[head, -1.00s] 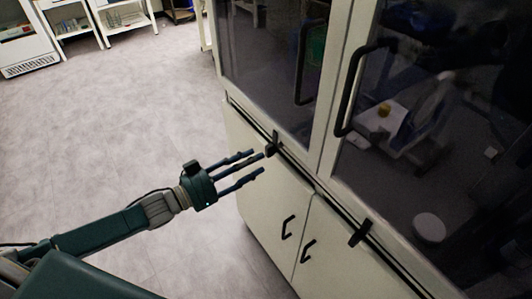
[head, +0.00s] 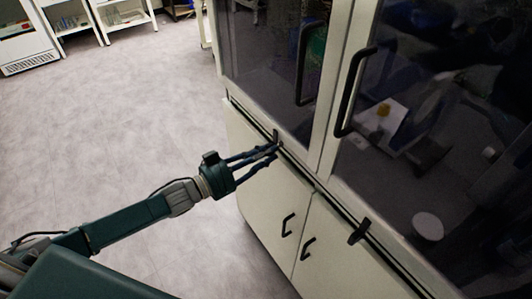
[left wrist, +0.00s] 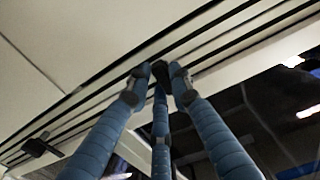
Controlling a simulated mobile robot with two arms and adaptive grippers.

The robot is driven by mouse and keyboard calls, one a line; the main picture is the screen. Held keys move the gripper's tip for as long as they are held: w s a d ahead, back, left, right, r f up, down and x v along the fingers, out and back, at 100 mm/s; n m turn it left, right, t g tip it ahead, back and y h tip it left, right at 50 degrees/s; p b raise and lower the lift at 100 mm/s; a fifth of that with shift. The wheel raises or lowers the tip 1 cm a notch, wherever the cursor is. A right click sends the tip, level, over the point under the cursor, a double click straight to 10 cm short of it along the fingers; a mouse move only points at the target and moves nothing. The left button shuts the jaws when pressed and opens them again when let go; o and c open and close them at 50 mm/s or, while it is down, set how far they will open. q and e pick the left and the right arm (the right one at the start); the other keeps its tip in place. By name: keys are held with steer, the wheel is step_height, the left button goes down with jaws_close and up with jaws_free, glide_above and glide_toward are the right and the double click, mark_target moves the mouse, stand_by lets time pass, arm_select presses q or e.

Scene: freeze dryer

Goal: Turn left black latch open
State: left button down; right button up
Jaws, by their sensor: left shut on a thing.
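The left black latch (head: 275,136) sits on the ledge below the left glass door of the white cabinet (head: 262,175). My left gripper (head: 273,152) has its fingertips at this latch. In the left wrist view, the fingers (left wrist: 159,75) close in around the latch (left wrist: 160,70), which is mostly hidden between the tips. The gripper is shut on it. The right black latch (head: 360,231) is farther right on the same ledge, and also shows in the left wrist view (left wrist: 38,146). My right gripper is not in view.
The glass doors carry black handles, left (head: 308,62) and right (head: 350,92). Smaller handles (head: 288,225) are on the lower cabinet doors. The floor (head: 120,110) left of the cabinet is clear. White shelves (head: 125,18) stand far back.

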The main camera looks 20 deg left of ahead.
arm_select(q)
steer(key=shift+w+a+f+m+b, duration=0.1)
steer(key=shift+m+b, duration=0.7)
steer(key=shift+m, duration=2.15)
steer(key=shift+w+a+f+m+b, duration=0.1)
steer(key=shift+m+b, duration=0.75)
steer(key=shift+m, duration=2.15)
steer(key=shift+a+m+b, duration=0.1)
steer(key=shift+m+b, duration=0.7)
steer(key=shift+m, duration=2.15)
steer(key=c, duration=1.5)
jaws_free()
steer(key=shift+c, duration=0.2)
steer(key=v, duration=1.2)
